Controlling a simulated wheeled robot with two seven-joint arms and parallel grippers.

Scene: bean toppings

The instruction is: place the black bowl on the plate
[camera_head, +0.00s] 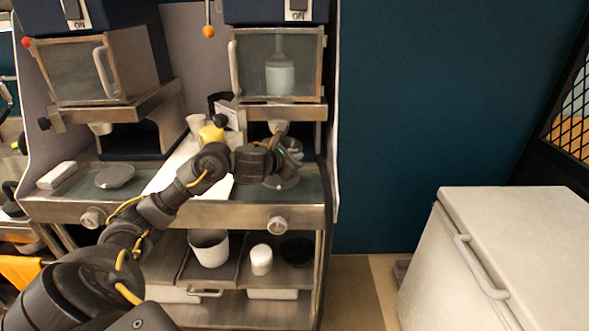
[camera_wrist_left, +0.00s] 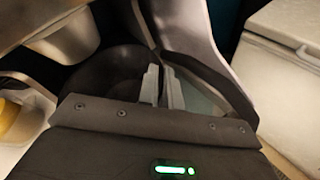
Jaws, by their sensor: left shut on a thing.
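My left gripper (camera_head: 277,161) reaches over the counter under the right machine. In the left wrist view its two fingers (camera_wrist_left: 162,87) are close together at the right rim of a dark round bowl (camera_wrist_left: 105,75), which looks like the black bowl. They are shut on it. In the head view the gripper and wrist largely hide the bowl. A grey plate (camera_head: 286,184) shows partly just below the gripper; I cannot tell whether the bowl touches it. Another grey disc (camera_head: 115,177) lies on the left counter. My right gripper is in neither view.
Two machines with clear-fronted boxes (camera_head: 280,75) stand above the counter, with a spout close over the gripper. A white bucket (camera_head: 209,249), a white jar (camera_head: 261,260) and a dark bowl (camera_head: 296,250) are on the lower shelf. A white chest (camera_head: 520,230) stands at right.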

